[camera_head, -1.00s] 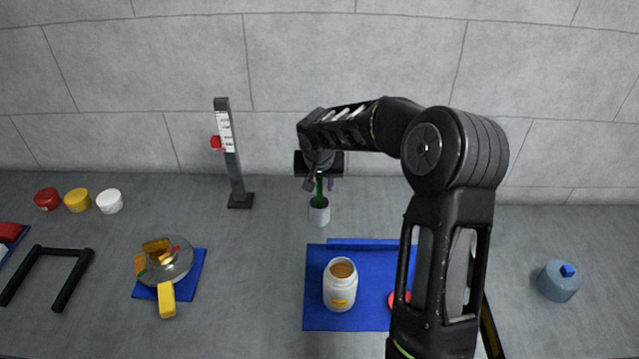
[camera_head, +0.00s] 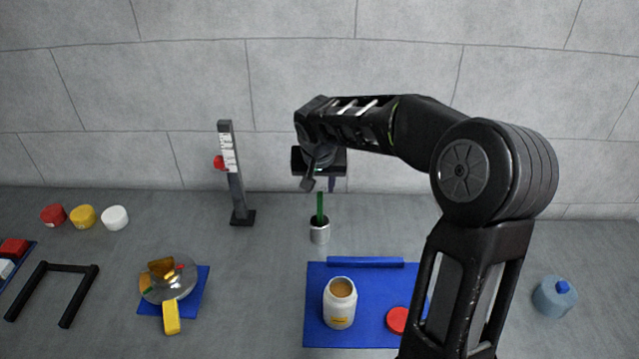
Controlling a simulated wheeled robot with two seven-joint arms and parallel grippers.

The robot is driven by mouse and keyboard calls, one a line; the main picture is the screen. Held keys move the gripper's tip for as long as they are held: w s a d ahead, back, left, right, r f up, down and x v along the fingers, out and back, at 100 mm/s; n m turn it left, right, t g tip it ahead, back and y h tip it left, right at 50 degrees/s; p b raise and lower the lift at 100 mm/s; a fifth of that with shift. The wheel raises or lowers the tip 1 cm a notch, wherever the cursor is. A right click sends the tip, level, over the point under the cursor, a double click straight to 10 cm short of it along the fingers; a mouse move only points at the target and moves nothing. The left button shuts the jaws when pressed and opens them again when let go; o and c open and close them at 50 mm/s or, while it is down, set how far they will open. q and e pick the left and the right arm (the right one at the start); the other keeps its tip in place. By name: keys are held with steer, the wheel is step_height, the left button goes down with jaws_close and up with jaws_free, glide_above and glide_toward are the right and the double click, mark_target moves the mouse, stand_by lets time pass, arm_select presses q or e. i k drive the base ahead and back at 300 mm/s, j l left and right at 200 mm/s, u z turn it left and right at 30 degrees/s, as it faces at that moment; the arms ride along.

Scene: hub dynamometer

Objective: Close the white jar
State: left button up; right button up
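The white jar (camera_head: 340,303) stands upright and open on a blue mat (camera_head: 320,277), with brown contents showing at its mouth. A red lid (camera_head: 397,320) lies flat on the mat to the right of the jar, partly beside my arm's outline. My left gripper is not in view.
A blue bar (camera_head: 365,262) lies along the mat's back edge. A blue-grey container (camera_head: 554,297) stands at the right. A dark stand with a scale (camera_head: 235,175) is behind left.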

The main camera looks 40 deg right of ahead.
mark_target(341, 297)
steer(key=k+j, duration=0.8)
steer(key=j, duration=0.1)
